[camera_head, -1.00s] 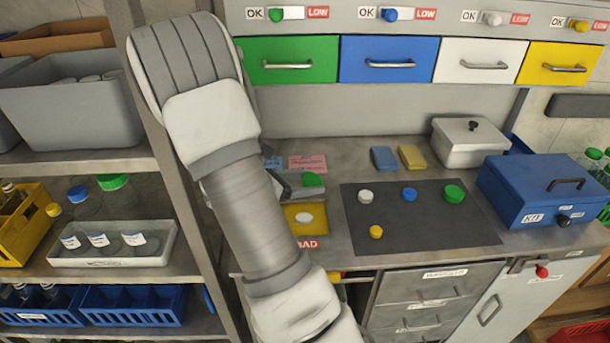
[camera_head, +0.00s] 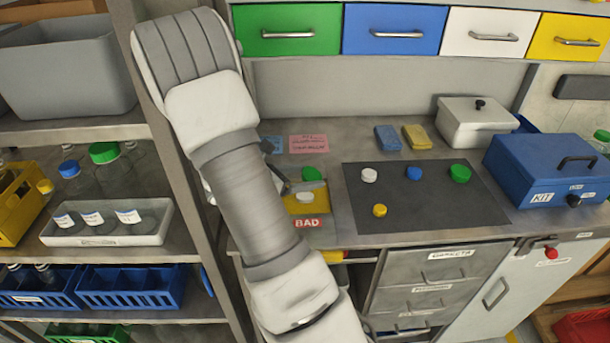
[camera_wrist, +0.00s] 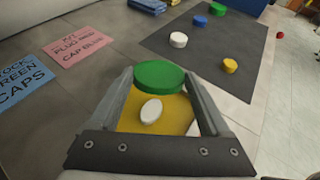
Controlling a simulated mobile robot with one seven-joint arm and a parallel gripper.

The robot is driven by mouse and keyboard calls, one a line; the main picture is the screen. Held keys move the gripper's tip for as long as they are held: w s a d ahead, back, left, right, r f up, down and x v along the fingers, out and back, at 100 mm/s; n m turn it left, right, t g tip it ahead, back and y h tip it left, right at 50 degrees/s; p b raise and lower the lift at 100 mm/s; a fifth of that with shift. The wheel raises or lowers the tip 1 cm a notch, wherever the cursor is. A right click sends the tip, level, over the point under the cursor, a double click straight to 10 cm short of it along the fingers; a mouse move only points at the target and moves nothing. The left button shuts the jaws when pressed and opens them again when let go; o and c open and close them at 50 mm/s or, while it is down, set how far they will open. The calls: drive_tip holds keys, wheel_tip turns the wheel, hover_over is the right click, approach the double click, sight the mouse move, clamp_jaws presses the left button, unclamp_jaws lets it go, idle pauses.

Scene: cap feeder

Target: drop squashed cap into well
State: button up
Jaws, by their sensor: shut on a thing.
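My gripper (camera_wrist: 160,80) is shut on a green cap (camera_wrist: 158,74), which sits between the fingertips. The green cap also shows in the head view (camera_head: 312,174), partly beside my arm. The held cap looks round and slightly oval from this angle; I cannot tell how squashed it is. Below and beyond the fingers is the yellow well (camera_wrist: 172,118) with a white oval cap (camera_wrist: 151,111) lying in it. In the head view the yellow well (camera_head: 318,206) has a red BAD label (camera_head: 307,223) at its front edge. The green cap is above the well's far side.
A dark mat (camera_head: 430,215) to the right holds white, blue, green and yellow caps. A pink card (camera_head: 308,143), two sponges (camera_head: 388,138), a white box (camera_head: 475,130) and a blue KIT box (camera_head: 540,170) are on the bench. A shelf post (camera_head: 190,200) stands close left.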

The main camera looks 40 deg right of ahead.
drive_tip(key=o, duration=1.1)
drive_tip(key=shift+r, duration=0.4)
drive_tip(key=r, duration=0.2)
drive_tip(key=s+r+p, duration=0.1)
drive_tip(key=r, duration=0.1)
drive_tip(key=shift+d, duration=0.2)
drive_tip(key=s+d+r, duration=0.1)
drive_tip(key=s+r, duration=0.1)
drive_tip(key=s, duration=0.1)
drive_tip(key=s+d+r, duration=0.1)
drive_tip(key=s+r, duration=0.1)
drive_tip(key=s, duration=0.1)
drive_tip(key=s+d+r, duration=0.1)
drive_tip(key=s+r, duration=0.1)
drive_tip(key=s, duration=0.2)
drive_tip(key=shift+d+r+p, duration=0.1)
drive_tip(key=shift+d+p, duration=0.25)
drive_tip(key=shift+d, duration=0.05)
